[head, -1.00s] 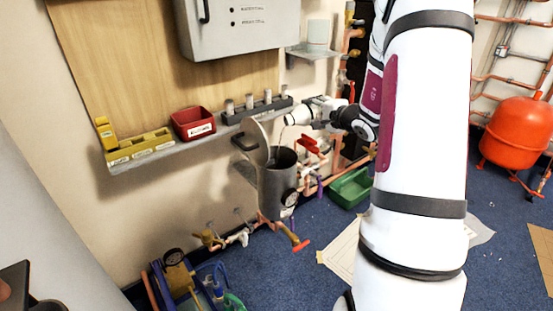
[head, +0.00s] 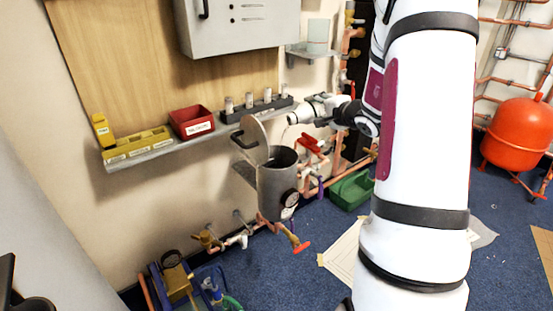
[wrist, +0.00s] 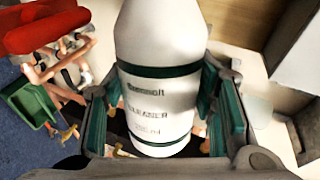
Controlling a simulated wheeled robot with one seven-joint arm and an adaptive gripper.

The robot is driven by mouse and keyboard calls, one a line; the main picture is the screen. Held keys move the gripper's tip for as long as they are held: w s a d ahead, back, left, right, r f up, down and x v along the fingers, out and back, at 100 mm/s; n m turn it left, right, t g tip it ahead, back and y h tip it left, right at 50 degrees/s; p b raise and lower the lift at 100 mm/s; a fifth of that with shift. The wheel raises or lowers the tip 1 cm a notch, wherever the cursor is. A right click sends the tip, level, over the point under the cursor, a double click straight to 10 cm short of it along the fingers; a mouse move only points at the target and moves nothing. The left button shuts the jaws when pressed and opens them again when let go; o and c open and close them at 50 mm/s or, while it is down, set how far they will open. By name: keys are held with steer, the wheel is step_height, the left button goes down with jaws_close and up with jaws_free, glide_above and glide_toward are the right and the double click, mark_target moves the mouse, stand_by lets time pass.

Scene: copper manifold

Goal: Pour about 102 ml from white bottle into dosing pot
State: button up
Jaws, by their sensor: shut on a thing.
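The white bottle (head: 298,117) is held tilted, nearly on its side, with its mouth to the left, above the open dosing pot. It also fills the middle of the wrist view (wrist: 160,88), where its label reads CLEANER. My gripper (head: 318,110) is shut on the bottle; in the wrist view its green-padded fingers (wrist: 160,118) press on both sides of it. The dosing pot (head: 278,190) is a grey cylinder with a raised lid and a dial on its side. A faint thin stream shows between the bottle mouth and the pot. The level inside the pot is hidden.
A wall shelf (head: 160,151) left of the pot holds a red bin (head: 192,122), yellow holders and a dark rack with several cylinders. Red-handled valves and copper pipes lie close to the pot's right. A green tray (head: 351,189) is below.

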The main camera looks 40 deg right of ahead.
steer(key=shift+a+f+n+h+b, duration=0.15)
steer(key=shift+n+b, duration=0.25)
steer(key=shift+b, duration=1.5)
steer(key=shift+a+n+h+b, duration=0.2)
steer(key=shift+n+b, duration=0.2)
steer(key=shift+b, duration=1.5)
steer(key=p, duration=0.4)
steer(key=shift+d+r+m, duration=0.2)
steer(key=shift+r+m, duration=0.1)
steer(key=shift+r, duration=0.05)
steer(key=p, duration=0.2)
steer(key=shift+s+d+m+p, duration=0.1)
steer(key=shift+m+p, duration=0.2)
steer(key=shift+p, duration=0.05)
steer(key=shift+f+p, duration=0.1)
steer(key=shift+p, duration=0.3)
steer(key=shift+f+y, duration=0.2)
steer(key=shift+y, duration=0.35)
steer(key=m+p, duration=0.1)
steer(key=p, duration=0.2)
steer(key=shift+r, duration=0.15)
steer(key=m+p, duration=0.1)
steer(key=p, duration=0.3)
steer(key=m+y+p, duration=0.1)
steer(key=p, duration=0.3)
steer(key=shift+a, duration=0.25)
